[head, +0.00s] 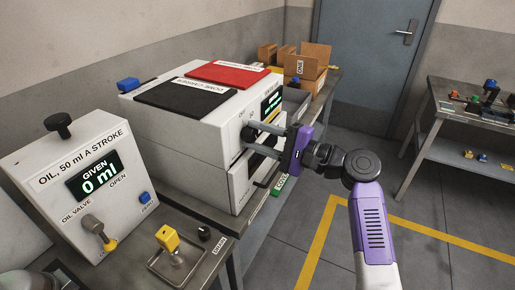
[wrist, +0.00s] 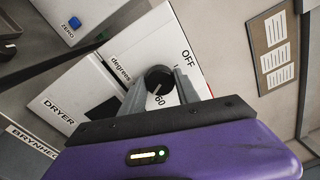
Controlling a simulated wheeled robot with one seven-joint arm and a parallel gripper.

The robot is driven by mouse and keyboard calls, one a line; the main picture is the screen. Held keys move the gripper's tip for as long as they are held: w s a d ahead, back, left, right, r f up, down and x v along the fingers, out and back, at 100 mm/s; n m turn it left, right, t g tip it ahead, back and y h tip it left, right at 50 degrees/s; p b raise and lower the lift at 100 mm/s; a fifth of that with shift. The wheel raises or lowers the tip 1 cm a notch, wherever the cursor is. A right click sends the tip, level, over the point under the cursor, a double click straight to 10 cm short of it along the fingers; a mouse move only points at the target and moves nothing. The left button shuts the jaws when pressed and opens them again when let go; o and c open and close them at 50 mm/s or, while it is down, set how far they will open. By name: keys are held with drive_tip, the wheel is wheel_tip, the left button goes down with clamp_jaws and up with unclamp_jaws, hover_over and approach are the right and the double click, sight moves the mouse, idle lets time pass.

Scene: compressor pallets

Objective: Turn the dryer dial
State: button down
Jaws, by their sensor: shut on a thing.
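The dryer dial (wrist: 158,78) is a round black knob on a white panel. In the wrist view it sits between my two grey fingers, with a pale mark near the printed "60"; "OFF" is printed further up the panel. In the head view the dark dial (head: 250,133) shows on the front of the white machine (head: 225,140), partly hidden by a finger. My purple gripper (head: 249,138) reaches it from the right and is shut on it. The gripper's fingertips also show in the wrist view (wrist: 160,86).
An oil unit (head: 80,185) reading "0 ml" stands at the left, with a yellow-topped part on a small tray (head: 178,268) beside it. Cardboard boxes (head: 305,68) stand behind the machine. A side table (head: 470,118) is at the right. The floor between is clear.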

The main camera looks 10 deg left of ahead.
drive_tip(key=n+b, duration=0.2)
drive_tip(key=b, duration=0.1)
drive_tip(key=f+n+b, duration=0.1)
drive_tip(key=n+b, duration=0.1)
drive_tip(key=b, duration=0.1)
drive_tip(key=shift+n, duration=0.3)
drive_tip(key=n+b, duration=0.3)
drive_tip(key=b, duration=0.2)
drive_tip(key=shift+n, duration=0.4)
drive_tip(key=n+b, duration=0.4)
drive_tip(key=b, duration=0.1)
drive_tip(key=shift+n+g, duration=0.3)
drive_tip(key=n+b, duration=0.3)
drive_tip(key=b, duration=0.1)
drive_tip(key=shift+r+n+y, duration=0.1)
drive_tip(key=shift+n+y, duration=0.2)
drive_tip(key=shift+n, duration=0.1)
drive_tip(key=n+b, duration=0.3)
drive_tip(key=shift+w+n, duration=0.1)
drive_tip(key=shift+n, duration=0.3)
drive_tip(key=n+b, duration=0.2)
drive_tip(key=n, duration=0.1)
drive_tip(key=shift+r+n+g, duration=0.1)
drive_tip(key=shift+n+g, duration=0.2)
drive_tip(key=n+b, duration=0.2)
drive_tip(key=n, duration=0.1)
drive_tip(key=shift+n, duration=0.3)
drive_tip(key=shift+r+n+b, duration=0.1)
drive_tip(key=shift+n+b, duration=0.6)
drive_tip(key=shift+n, duration=0.9)
